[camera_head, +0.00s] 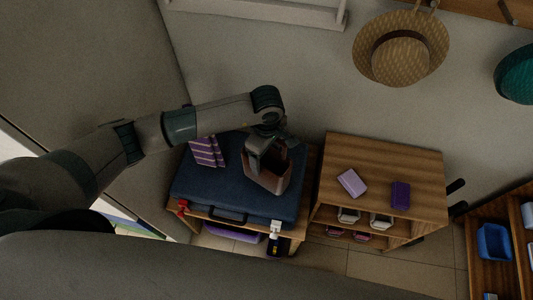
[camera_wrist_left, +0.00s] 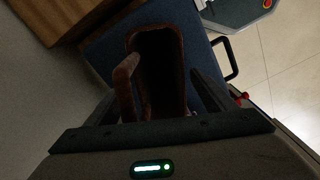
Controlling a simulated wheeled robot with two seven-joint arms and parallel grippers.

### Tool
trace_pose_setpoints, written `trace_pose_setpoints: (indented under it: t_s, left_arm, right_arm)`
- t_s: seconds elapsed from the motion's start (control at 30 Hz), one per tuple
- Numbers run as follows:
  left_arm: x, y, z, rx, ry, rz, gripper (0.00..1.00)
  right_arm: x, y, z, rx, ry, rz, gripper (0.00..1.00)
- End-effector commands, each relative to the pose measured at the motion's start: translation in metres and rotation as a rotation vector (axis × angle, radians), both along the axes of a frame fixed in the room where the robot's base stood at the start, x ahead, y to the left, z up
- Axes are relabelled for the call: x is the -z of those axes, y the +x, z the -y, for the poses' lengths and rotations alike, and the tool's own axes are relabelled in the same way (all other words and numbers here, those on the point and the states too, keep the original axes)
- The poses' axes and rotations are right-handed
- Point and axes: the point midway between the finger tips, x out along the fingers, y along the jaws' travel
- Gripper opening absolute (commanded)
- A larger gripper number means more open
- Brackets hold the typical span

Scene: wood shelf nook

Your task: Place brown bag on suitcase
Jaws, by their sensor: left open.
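The brown bag (camera_head: 274,184) stands on the dark blue suitcase (camera_head: 210,182), toward its right side. The suitcase lies flat on a wooden bench. My left gripper (camera_head: 267,155) is over the bag and partly hides it. In the left wrist view the bag's open top (camera_wrist_left: 160,65) faces the camera. A brown handle (camera_wrist_left: 125,82) rises close to the open left gripper's fingers (camera_wrist_left: 165,100). The blue suitcase (camera_wrist_left: 100,55) shows around the bag there. My right gripper is not in view.
A striped purple cloth-like item (camera_head: 207,152) lies on the suitcase's back left. A wooden shelf unit (camera_head: 385,160) to the right bears a pink item (camera_head: 352,183) and a purple item (camera_head: 400,195). A straw hat (camera_head: 402,48) hangs on the wall.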

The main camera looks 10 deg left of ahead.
Motion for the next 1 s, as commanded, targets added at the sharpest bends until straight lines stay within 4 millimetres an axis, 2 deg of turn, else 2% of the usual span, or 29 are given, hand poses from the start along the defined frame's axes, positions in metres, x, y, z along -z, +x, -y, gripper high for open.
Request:
trace_pose_setpoints:
  t_s: [0.17,0.7,1.0]
  left_arm:
    - [-0.017,0.002,0.000,0.001,-0.002,0.004,0.77]
    - [-0.106,0.002,0.001,0.001,-0.002,0.004,0.77]
    - [-0.121,0.000,0.000,0.000,0.000,0.001,0.77]
  right_arm:
    - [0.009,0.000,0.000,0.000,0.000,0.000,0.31]
    - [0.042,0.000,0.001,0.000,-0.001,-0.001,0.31]
    - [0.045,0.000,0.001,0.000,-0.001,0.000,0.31]
